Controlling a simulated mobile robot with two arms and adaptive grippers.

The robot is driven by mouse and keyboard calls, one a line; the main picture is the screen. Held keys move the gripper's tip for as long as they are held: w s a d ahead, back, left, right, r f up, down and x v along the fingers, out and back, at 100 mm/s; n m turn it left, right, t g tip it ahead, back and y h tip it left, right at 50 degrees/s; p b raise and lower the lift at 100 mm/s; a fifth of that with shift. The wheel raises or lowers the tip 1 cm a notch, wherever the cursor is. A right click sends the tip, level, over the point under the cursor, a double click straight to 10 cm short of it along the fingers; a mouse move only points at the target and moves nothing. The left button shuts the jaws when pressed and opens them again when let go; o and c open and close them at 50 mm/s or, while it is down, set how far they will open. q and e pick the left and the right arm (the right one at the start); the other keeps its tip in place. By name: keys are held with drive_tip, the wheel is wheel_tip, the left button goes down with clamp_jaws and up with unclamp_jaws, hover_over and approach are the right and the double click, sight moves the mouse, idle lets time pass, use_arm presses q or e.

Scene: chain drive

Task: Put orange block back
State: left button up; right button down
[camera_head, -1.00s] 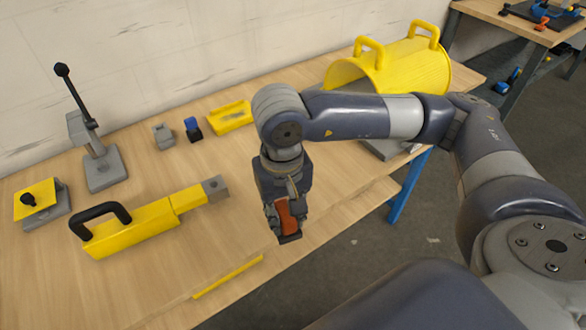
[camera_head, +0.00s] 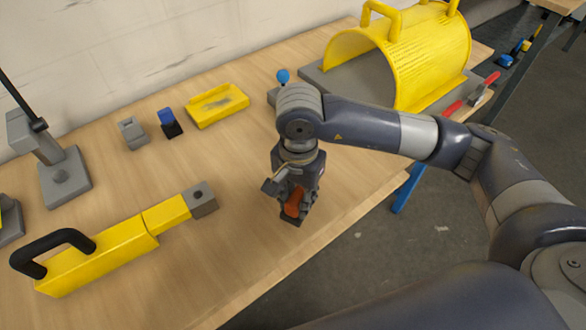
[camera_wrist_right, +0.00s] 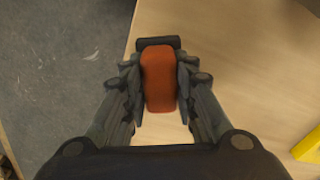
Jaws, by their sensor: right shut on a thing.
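My right gripper (camera_head: 292,210) is shut on the orange block (camera_head: 294,203). It is over the front part of the wooden table, pointing down, right of the long yellow tool's grey tip. In the right wrist view the orange block (camera_wrist_right: 159,78) sits upright in the picture between the two fingers (camera_wrist_right: 160,85), with pale table and a strip of grey floor beneath. I cannot tell how far the block is above the table. My left gripper is not in view.
A yellow tool with a black handle (camera_head: 120,246) lies at left. A yellow tray (camera_head: 217,105), a blue-and-black piece (camera_head: 170,124) and a grey block (camera_head: 133,133) stand behind. A yellow guard (camera_head: 425,60) stands at back right. Bare table (camera_head: 225,260) lies in front.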

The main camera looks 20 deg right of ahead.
drive_tip(key=w, duration=0.3)
drive_tip(key=w+d+p, duration=0.1)
drive_tip(key=w, duration=0.2)
drive_tip(key=w+d+f+p, duration=0.1)
drive_tip(key=w, duration=0.3)
drive_tip(key=shift+w, duration=0.1)
drive_tip(key=shift+w+f, duration=0.1)
drive_tip(key=shift+f, duration=0.15)
wheel_tip(320, 180, down, 3)
drive_tip(key=shift+r+p, duration=0.2)
drive_tip(key=shift+p, duration=0.45)
drive_tip(key=shift+f, duration=0.2)
drive_tip(key=shift+f+b, duration=0.25)
drive_tip(key=shift+b, duration=0.1)
drive_tip(key=c, duration=1.3)
unclamp_jaws()
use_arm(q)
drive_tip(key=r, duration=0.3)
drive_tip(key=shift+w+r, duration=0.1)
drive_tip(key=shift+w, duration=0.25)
use_arm(e)
drive_tip(key=shift+r, duration=0.1)
